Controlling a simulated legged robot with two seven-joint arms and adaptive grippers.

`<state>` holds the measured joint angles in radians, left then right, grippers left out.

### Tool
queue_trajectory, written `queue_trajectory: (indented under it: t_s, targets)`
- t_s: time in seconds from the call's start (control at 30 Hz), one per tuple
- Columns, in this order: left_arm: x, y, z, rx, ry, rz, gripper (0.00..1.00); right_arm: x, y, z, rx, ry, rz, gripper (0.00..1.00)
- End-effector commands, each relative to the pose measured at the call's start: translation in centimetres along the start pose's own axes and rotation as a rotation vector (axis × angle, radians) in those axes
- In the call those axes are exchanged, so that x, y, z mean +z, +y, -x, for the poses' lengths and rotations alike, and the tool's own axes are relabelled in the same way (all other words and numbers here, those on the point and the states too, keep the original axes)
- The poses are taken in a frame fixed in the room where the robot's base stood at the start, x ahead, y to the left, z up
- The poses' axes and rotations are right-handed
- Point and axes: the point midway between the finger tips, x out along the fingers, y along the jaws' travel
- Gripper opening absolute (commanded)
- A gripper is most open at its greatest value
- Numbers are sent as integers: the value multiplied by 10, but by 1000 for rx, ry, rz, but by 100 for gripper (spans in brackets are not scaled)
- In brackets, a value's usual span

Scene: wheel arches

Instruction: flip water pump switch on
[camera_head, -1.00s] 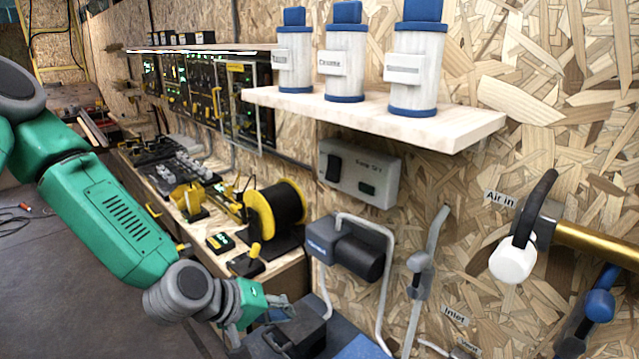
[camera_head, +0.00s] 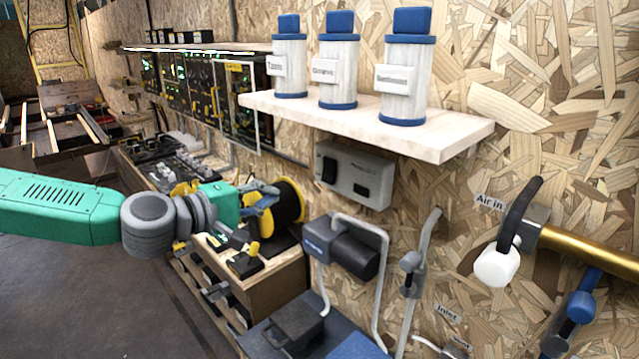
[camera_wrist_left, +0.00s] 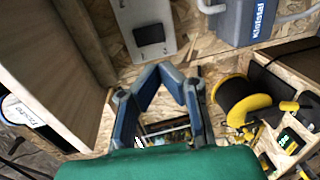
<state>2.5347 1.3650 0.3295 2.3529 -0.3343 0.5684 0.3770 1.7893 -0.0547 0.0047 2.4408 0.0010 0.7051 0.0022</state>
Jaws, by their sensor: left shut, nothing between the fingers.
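A grey switch box (camera_head: 368,183) with a black rocker switch (camera_head: 330,169) is fixed to the chipboard wall under the shelf. Its rocker position is too small to tell. The box (camera_wrist_left: 172,12) and its black switch (camera_wrist_left: 150,34) also show at the top of the left wrist view. My left gripper (camera_head: 265,192) is left of the box and apart from it, in front of the yellow-black reel. In the left wrist view its blue-grey fingers (camera_wrist_left: 170,72) are shut with nothing between them, and they point towards the box. My right gripper is out of view.
A wooden shelf (camera_head: 440,146) with several white-blue canisters juts out above the box. A blue-grey pump (camera_head: 345,245) with a bent pipe stands below it. A yellow-black cable reel (camera_head: 290,203) is near the gripper. Open floor (camera_head: 80,300) lies at lower left.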

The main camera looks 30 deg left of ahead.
Motion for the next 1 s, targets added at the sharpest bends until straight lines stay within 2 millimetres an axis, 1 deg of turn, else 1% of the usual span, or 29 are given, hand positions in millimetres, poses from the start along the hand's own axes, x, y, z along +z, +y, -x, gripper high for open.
queue_trajectory:
  t_s: [0.17, 0.3, 0.5, 0.6, 0.7, 0.83, 1.0]
  targets:
    - [-3, -6, -20, -3, -2, -1, 0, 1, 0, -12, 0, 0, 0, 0]
    - [-3, -6, -47, -3, -3, -1, 0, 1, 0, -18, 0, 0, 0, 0]
    - [-2, -3, -89, -1, -1, 0, 0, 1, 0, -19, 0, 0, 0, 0]
    - [-1, -2, -107, 0, -1, 0, 0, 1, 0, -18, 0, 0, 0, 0]
    - [0, 0, -120, 1, -1, 1, 0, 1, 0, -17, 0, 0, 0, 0]
    - [-1, -1, -130, 1, -1, 2, 0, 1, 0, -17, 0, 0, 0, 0]
    - [-3, -1, -134, 4, 0, 6, 0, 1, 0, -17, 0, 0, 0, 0]
